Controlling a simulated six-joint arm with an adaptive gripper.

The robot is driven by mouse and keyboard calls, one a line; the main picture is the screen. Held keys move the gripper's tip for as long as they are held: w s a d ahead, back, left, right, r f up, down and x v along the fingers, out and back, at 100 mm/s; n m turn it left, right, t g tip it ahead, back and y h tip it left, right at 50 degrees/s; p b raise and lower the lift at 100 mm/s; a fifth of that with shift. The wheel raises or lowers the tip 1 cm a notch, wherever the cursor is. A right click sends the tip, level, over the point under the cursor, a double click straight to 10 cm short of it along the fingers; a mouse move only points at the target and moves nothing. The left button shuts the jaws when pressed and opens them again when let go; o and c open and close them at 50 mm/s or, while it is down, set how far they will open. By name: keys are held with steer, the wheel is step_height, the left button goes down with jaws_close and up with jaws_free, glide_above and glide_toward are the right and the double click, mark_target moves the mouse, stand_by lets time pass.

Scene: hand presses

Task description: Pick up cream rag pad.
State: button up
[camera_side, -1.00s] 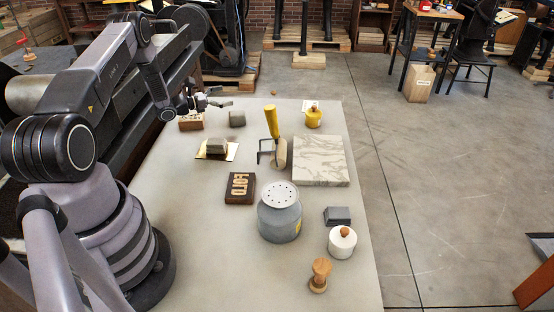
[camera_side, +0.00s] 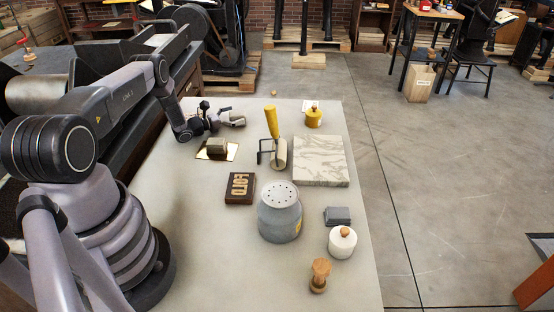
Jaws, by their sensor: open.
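My gripper (camera_side: 226,116) is open at the far left of the table, its fingers pointing right. A small pale grey pad (camera_side: 237,122) lies at the fingertips, partly covered by them; I cannot tell whether they touch it.
A yellow-handled roller (camera_side: 272,122) on a black stand, a marbled slab (camera_side: 320,160) and a yellow pot (camera_side: 313,118) stand right of the gripper. Nearer are a dark type block (camera_side: 240,188), a grey shaker can (camera_side: 280,214), a dark grey block (camera_side: 338,215), a white jar (camera_side: 342,244) and a wooden stamp (camera_side: 319,276).

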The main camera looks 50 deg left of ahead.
steer(key=shift+w+d, duration=0.1)
steer(key=shift+w, duration=0.15)
steer(key=c, duration=1.3)
